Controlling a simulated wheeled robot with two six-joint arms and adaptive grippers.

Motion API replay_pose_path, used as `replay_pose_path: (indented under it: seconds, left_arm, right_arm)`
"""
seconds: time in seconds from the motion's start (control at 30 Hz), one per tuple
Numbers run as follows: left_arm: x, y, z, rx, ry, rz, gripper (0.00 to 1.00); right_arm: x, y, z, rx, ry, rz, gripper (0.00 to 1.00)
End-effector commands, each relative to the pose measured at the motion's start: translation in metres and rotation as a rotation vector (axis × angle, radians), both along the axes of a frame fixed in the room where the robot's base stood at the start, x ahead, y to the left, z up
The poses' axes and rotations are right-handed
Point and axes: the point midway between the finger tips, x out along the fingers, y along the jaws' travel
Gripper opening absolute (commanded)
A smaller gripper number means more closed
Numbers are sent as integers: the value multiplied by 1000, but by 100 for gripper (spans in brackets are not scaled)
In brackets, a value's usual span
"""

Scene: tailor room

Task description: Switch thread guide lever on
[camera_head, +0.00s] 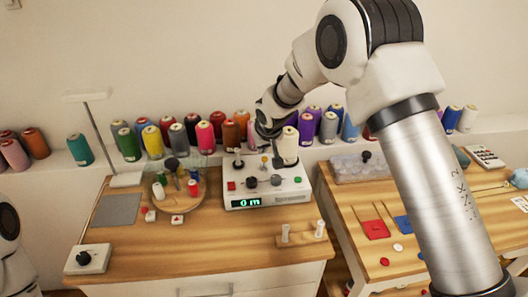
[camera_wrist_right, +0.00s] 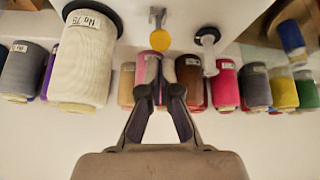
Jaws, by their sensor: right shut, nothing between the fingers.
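The white thread winding machine (camera_head: 265,188) stands on the wooden table, with a green display, a red button and dark knobs. A small lever with a yellow round end (camera_head: 264,160), which looks like the thread guide lever, rises from it; it also shows in the right wrist view (camera_wrist_right: 158,39). My right gripper (camera_head: 269,138) is shut and empty just above the machine, close to this lever. In the right wrist view its fingertips (camera_wrist_right: 162,92) are near the yellow end; contact cannot be told. My left gripper is out of view.
A white thread cone (camera_head: 287,146) stands on the machine right beside my right gripper. A thin post with a dark base (camera_head: 238,160) is on the other side. Colored spools line the shelf behind. The table front (camera_head: 170,255) is mostly clear.

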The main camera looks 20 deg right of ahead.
Motion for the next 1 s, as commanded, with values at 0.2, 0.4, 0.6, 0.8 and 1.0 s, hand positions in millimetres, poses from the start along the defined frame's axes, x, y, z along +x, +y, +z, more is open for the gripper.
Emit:
replay_pose_path:
  seconds: [0.2,0.4,0.6,0.8,1.0]
  left_arm:
    - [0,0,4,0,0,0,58]
    - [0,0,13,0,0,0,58]
    - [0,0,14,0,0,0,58]
    - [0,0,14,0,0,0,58]
    - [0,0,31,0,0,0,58]
  right_arm:
    - [0,0,4,1,0,-1,0]
    - [0,0,15,1,0,-1,0]
    - [0,0,16,1,1,-1,0]
    - [0,0,17,1,0,-1,0]
    - [3,0,34,1,0,-2,0]
